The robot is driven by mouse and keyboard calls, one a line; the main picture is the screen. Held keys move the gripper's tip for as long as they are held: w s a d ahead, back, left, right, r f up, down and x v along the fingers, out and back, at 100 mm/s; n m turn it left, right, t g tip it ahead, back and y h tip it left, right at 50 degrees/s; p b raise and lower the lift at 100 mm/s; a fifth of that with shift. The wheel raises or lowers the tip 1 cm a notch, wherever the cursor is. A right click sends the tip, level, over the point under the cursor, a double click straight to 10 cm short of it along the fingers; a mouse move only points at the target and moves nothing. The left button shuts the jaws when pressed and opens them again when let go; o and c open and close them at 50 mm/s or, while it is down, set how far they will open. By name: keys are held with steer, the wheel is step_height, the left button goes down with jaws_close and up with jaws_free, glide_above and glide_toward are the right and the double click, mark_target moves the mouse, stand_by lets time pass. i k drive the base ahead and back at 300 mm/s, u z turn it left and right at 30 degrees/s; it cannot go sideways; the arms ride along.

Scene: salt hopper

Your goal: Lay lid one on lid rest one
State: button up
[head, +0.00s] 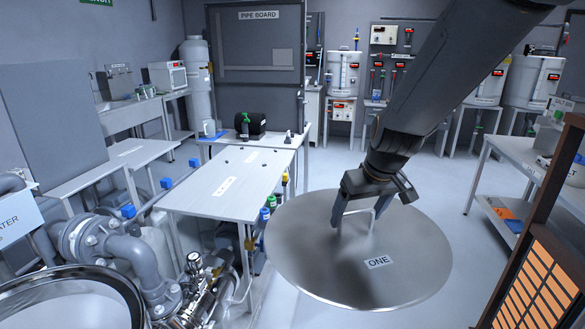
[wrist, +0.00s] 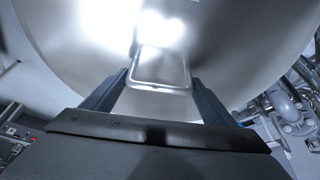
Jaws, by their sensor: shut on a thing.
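Lid one (head: 310,250) is a large round grey metal disc with a label reading ONE. It hangs in the air right of centre in the head view, slightly tilted. My gripper (head: 357,222) is shut on the lid's wire handle. In the wrist view the handle (wrist: 160,86) lies between my two fingers, with the lid's shiny underside or top (wrist: 80,40) filling the view behind it. Two grey tables carry white labels too small to read, the nearer one (head: 200,200) and the farther left one (head: 95,172); I cannot tell which is lid rest one.
A round open vessel (head: 128,285) with pale contents stands at the lower left, beside grey pipes (head: 130,250) and valves. An orange-panelled frame (head: 540,280) stands at the right. The floor behind the lid is clear.

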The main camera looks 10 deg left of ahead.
mark_target(225, 186)
steer(key=z, duration=0.35)
steer(key=i, duration=2.65)
steer(key=u, duration=1.05)
steer(key=i, duration=0.75)
steer(key=u, duration=1.2)
steer(key=i, duration=0.5)
steer(key=u, duration=0.35)
